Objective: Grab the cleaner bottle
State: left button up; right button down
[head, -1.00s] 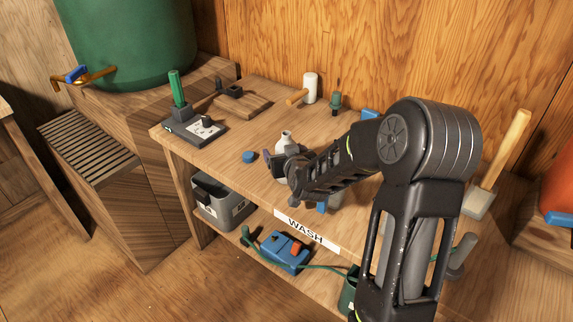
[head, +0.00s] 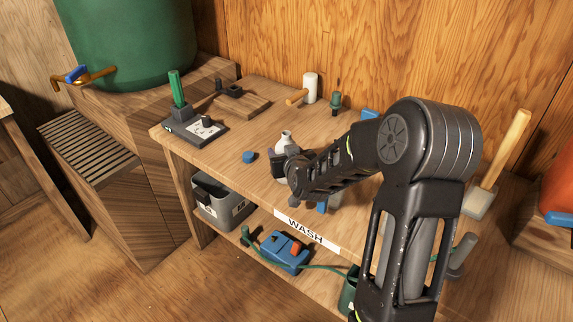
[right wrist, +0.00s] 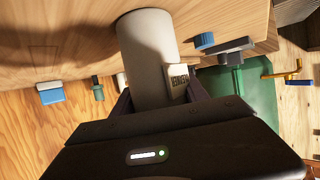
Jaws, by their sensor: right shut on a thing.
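The cleaner bottle (head: 286,138) is white with a narrow neck and stands upright near the front edge of the wooden bench. My right gripper (head: 281,163) is shut on its body and hides much of its lower part in the head view. In the right wrist view, the pale bottle (right wrist: 148,62) sits between the fingers of my right gripper (right wrist: 158,97), with a small printed label on its side. My left gripper is in neither view.
On the bench (head: 235,148), a blue cap (head: 249,157) lies left of the bottle. A dark scale-like device (head: 195,130) with a green-handled item stands farther left. A grey bin (head: 222,205) sits below.

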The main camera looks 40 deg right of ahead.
jog(key=shift+r, duration=0.1)
notch_tip(320, 180, up, 10)
jog(key=shift+p, duration=1.1)
